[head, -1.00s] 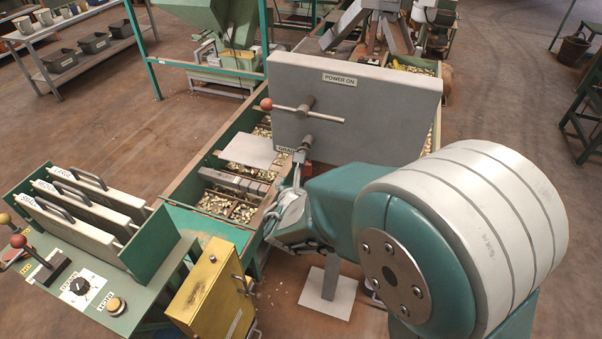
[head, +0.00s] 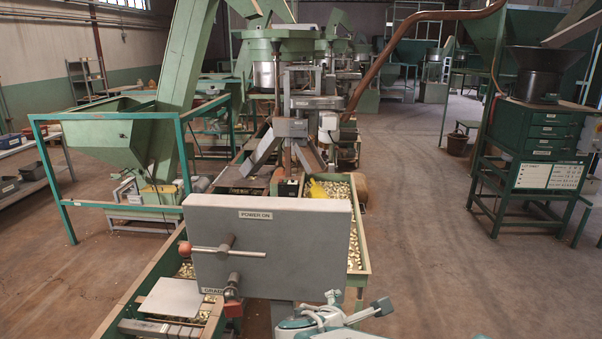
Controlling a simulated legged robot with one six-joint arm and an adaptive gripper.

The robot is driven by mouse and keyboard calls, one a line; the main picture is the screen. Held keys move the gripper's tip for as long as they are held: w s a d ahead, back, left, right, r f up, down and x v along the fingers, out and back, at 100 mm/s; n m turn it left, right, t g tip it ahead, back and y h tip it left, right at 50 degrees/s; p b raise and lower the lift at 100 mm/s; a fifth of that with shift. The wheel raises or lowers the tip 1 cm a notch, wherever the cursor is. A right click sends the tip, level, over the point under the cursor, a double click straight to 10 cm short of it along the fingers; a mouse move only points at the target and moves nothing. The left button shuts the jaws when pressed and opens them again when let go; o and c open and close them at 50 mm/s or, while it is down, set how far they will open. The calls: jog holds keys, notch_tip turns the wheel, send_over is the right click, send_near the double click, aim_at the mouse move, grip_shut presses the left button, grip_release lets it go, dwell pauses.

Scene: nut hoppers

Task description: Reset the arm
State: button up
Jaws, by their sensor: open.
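My gripper (head: 357,306) shows at the bottom edge of the head view, a little right of centre. Its pale grey and teal fingers are apart, with nothing seen between them. It is in front of and just below the lower right of the grey POWER ON panel (head: 300,245). I cannot tell whether it touches anything. The rest of my arm is mostly cut off by the lower edge.
A lever with a red-brown knob (head: 185,249) sticks out from the panel. Sorting troughs with nuts (head: 357,240) run behind it. A green hopper (head: 115,135) stands left, a dark green drawer cabinet (head: 545,135) right. The floor on the right is largely clear.

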jog(key=s+d+r+m+g+y, duration=0.1)
jog(key=s+d+m+g+y, duration=0.1)
jog(key=s+m, duration=0.6)
jog(key=s+d+r+m+g+y, duration=0.2)
jog(key=s+d+m, duration=0.3)
jog(key=s+m, duration=0.4)
jog(key=shift+s+r+m+y, duration=0.25)
jog(key=shift+m+y, duration=0.55)
jog(key=shift+m, duration=1.2)
jog(key=shift+w, duration=0.1)
